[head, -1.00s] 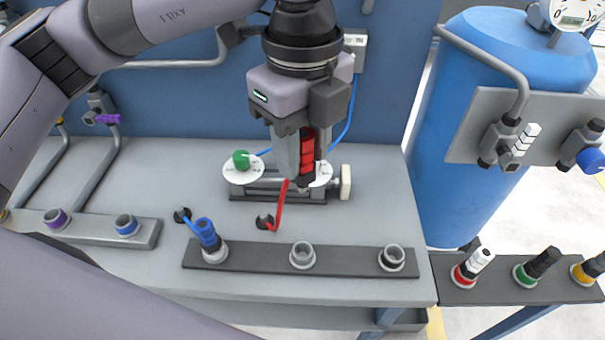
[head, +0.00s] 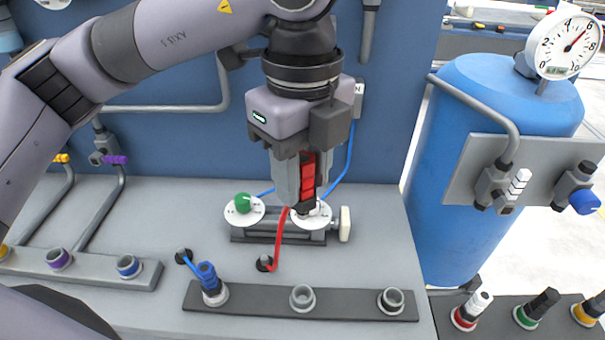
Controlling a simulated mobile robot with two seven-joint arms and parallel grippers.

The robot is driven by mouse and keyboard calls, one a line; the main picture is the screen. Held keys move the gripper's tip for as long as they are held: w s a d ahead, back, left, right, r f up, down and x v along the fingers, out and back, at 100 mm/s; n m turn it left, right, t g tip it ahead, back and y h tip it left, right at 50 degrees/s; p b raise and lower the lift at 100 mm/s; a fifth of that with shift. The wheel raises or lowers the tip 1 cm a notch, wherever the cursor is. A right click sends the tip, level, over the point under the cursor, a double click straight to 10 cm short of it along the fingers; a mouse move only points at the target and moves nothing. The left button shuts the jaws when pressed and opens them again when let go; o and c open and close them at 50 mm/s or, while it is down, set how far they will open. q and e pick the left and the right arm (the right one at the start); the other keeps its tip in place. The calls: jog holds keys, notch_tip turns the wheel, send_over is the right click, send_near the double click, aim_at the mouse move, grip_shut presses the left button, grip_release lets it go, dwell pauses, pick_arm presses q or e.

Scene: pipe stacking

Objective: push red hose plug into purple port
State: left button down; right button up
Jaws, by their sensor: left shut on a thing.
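My left gripper (head: 303,190) is shut on the red hose plug (head: 308,178), which shows between its fingers, held above the bench. The red hose (head: 277,238) runs from the plug down to a black outlet (head: 265,263) on the bench top. The purple port (head: 60,258) is a purple-ringed socket on the grey strip at the left, well apart from the plug, and it looks empty. My right gripper is not in view.
A blue-ringed port (head: 128,266) sits beside the purple one. A blue plug (head: 208,276) stands in the dark front strip, beside two empty grey sockets. Behind is a valve block with a green knob (head: 243,203). A blue tank (head: 470,190) stands at right.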

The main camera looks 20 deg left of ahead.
pick_arm(q)
jog(key=shift+r+p, duration=1.2)
jog(key=shift+r, duration=1.2)
jog(key=shift+f, duration=0.1)
